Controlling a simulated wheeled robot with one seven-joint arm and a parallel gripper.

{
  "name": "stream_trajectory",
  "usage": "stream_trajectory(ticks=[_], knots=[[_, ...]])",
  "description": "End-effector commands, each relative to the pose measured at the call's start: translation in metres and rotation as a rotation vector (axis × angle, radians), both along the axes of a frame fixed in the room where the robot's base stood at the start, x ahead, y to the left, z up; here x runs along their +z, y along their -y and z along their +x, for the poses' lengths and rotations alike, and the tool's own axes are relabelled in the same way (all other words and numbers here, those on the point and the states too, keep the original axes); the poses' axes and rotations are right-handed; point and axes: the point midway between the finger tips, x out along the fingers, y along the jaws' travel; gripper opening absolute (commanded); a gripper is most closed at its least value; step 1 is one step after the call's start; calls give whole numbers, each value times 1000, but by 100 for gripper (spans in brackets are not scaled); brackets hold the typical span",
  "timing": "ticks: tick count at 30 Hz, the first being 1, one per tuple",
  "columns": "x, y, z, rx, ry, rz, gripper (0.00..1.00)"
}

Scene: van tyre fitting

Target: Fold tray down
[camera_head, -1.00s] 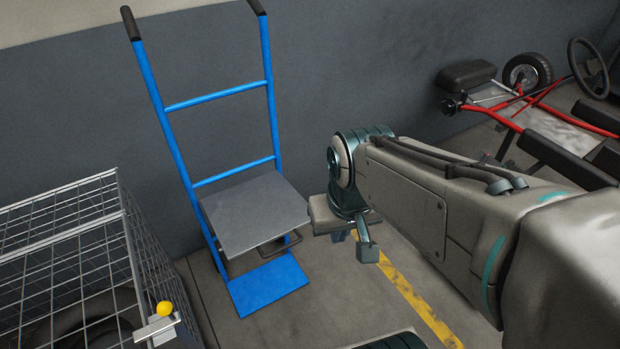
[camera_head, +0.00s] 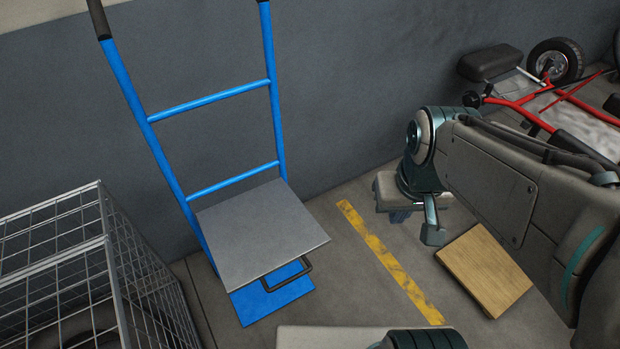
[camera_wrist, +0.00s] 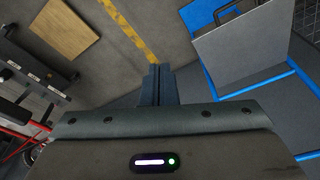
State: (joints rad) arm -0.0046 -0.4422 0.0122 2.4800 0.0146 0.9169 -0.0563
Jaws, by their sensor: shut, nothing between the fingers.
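A flat grey tray (camera_head: 262,232) juts out from the blue hand truck (camera_head: 190,192), roughly level above its blue toe plate (camera_head: 270,297). A dark wire handle (camera_head: 302,272) shows at the tray's front edge. In the wrist view the tray (camera_wrist: 243,52) is at the upper right, with the handle (camera_wrist: 237,10) at its top. My gripper (camera_head: 399,215) is to the right of the tray and apart from it, with a wide gap of floor between. In the wrist view its fingers (camera_wrist: 157,84) are together and empty.
A wire cage (camera_head: 95,265) stands close on the hand truck's left. A wooden board (camera_head: 485,270) lies on the floor at right, and a red-framed kart (camera_head: 540,105) is behind my arm. Floor with a yellow stripe (camera_head: 385,255) lies clear between tray and gripper.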

Motion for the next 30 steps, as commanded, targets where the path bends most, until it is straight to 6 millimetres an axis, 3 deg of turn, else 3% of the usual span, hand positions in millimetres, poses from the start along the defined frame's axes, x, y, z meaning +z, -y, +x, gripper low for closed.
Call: stream_trajectory(ticks=[8,16,24,30], knots=[[-42,-27,34,507,-154,-17,0],[-92,-68,69,1151,-234,134,0],[-131,-109,96,1718,-112,387,0],[-141,-126,106,1936,11,498,0]])
